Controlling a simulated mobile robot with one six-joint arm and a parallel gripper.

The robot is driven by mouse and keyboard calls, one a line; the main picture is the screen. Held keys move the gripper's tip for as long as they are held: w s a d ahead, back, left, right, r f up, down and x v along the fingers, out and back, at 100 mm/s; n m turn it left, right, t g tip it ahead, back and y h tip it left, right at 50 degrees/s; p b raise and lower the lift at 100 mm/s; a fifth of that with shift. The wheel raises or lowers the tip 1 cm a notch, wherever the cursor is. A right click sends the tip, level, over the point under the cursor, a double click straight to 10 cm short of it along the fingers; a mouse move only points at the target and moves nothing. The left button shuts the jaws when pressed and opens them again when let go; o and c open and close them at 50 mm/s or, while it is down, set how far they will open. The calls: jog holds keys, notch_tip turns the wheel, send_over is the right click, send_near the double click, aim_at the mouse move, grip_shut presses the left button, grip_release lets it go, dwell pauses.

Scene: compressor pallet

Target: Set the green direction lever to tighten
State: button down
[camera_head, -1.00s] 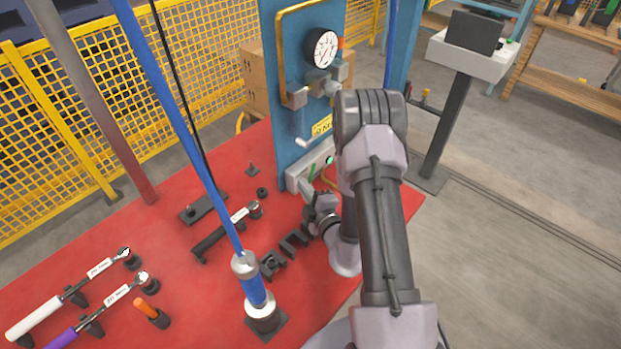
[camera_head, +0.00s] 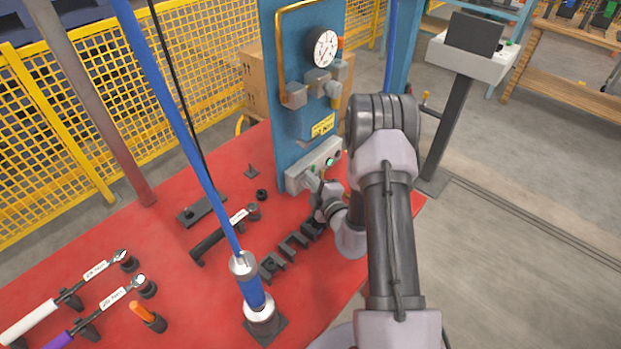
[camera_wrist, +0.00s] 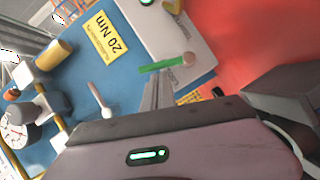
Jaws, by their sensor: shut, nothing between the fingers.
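The green direction lever (camera_wrist: 163,66) shows in the wrist view as a slim green bar with a round pinkish-brown end, on the light grey box (camera_wrist: 190,45) at the foot of the blue panel. My gripper (camera_wrist: 160,80) is shut and empty. Its narrow grey fingers point at the lever and lie close beside its middle; I cannot tell whether they touch it. In the head view my gripper (camera_head: 313,181) is at the front of the grey box (camera_head: 300,180), and the lever is largely hidden there. No tighten marking is readable.
The blue panel (camera_head: 285,120) carries a gauge (camera_head: 325,48), valve parts and a yellow 20 Nm label (camera_head: 323,126). Black brackets (camera_head: 290,250) and a blue cylinder (camera_head: 252,290) stand on the red surface (camera_head: 190,290).

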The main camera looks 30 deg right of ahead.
jog(key=shift+w+d+r+m+p, duration=0.15)
jog(key=shift+m+p, duration=0.25)
jog(key=shift+p, duration=0.55)
jog(key=p, duration=0.2)
jog(key=d+m+g+p, duration=0.1)
jog(key=p, duration=0.1)
jog(key=d+m+y+p, duration=0.1)
jog(key=p, duration=0.1)
jog(key=shift+w+r, duration=0.25)
jog(key=shift+w, duration=0.05)
jog(key=shift+w+d+f+m+g+y+p, duration=0.25)
jog(key=shift+d+f+m+p, duration=0.1)
jog(key=shift+d+f, duration=0.25)
jog(key=shift+w+d+f+m+g+y+p, duration=0.15)
jog(key=shift+d+f+m+g+y+p, duration=0.1)
jog(key=shift+d+f+m+p, duration=0.25)
jog(key=shift+d, duration=0.2)
